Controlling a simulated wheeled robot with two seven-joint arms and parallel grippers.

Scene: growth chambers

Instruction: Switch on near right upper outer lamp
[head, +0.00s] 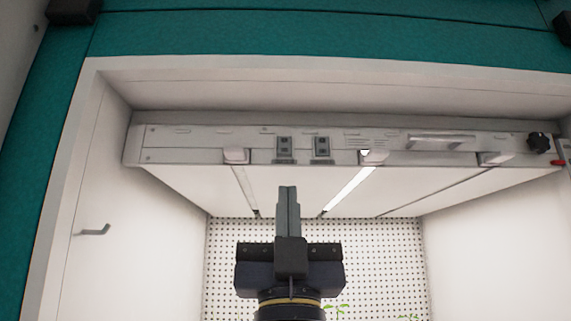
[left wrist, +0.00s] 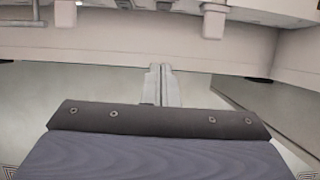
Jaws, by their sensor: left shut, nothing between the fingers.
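A pale lamp panel (head: 205,140) spans the top of the open chamber in the head view. White switch-like tabs hang on its front edge: a left one (head: 236,156), a middle one (head: 374,157) and a right one (head: 495,159). Beneath it, the middle strip (head: 348,192) is bright white; the left strip (head: 245,190) and right strip (head: 445,192) look greyer. Which lamp each tab serves is not marked. My left gripper (head: 288,188) is shut and empty, pointing up below the panel, left of the middle tab. Its fingertips show in the left wrist view (left wrist: 160,68). My right gripper is not in view.
Two dark sockets (head: 303,148) sit on the panel front. A black knob (head: 538,143) and a red-tipped part (head: 558,162) are at the right end. A hook (head: 93,230) is on the left wall. A perforated back wall (head: 380,265) and small green leaves (head: 335,308) show below.

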